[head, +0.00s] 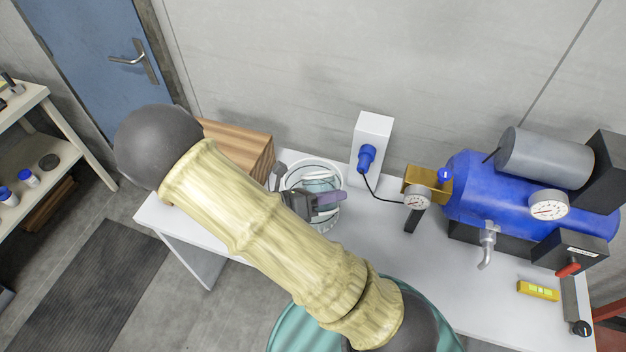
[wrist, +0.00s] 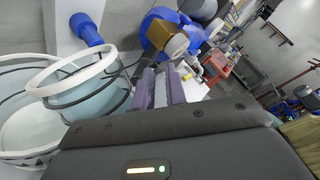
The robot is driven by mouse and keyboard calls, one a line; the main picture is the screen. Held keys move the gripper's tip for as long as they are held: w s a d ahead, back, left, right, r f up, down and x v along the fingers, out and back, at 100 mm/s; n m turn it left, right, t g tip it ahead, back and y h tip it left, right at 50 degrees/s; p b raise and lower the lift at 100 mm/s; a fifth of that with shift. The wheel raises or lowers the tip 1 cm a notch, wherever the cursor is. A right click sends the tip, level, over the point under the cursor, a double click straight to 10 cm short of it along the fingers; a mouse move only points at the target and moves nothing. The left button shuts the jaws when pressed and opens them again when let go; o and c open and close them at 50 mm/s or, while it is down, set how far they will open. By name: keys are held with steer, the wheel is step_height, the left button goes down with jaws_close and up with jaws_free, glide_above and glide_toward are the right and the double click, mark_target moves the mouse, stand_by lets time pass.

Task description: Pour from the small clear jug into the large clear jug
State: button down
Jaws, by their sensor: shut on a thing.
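The small clear jug (wrist: 88,88), with a white rim, is beside my fingers in the wrist view and looks tilted. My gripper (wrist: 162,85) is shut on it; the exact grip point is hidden. The large clear jug (wrist: 28,135) is at the lower left of the wrist view, close to and partly behind the small jug. In the head view the large jug (head: 331,219) stands on the white bench, and the small jug (head: 318,181) overlaps its opening. My gripper (head: 326,201) partly covers both there. I cannot tell whether liquid is flowing.
A blue compressor tank (head: 535,196) fills the bench's right. A wooden box (head: 240,146) is at the left. The bench front (head: 470,295) is mostly clear.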

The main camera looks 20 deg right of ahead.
mark_target(328, 181)
steer(key=shift+w+n+g, duration=0.5)
steer(key=shift+w+n, duration=0.5)
steer(key=shift+n, duration=0.5)
stand_by(1.3)
steer(key=shift+w+d+r+n+y, duration=0.1)
steer(key=shift+w+r+n+y, duration=0.2)
steer(key=shift+w+r+n, duration=0.4)
stand_by(0.8)
steer(key=shift+w+f+n, duration=0.1)
steer(key=shift+w+n, duration=0.2)
steer(key=shift+w, duration=0.3)
steer(key=shift+w+d+f+n+g, duration=0.15)
steer(key=shift+w+n+g, duration=0.25)
steer(key=shift+w, duration=0.5)
steer(key=shift+w, duration=0.1)
steer(key=shift+w, duration=0.15)
steer(key=shift+n, duration=0.3)
steer(key=shift+r, duration=0.25)
steer(key=shift+w+r+n, duration=0.1)
steer(key=shift+w+n, duration=0.2)
steer(key=shift+w, duration=0.05)
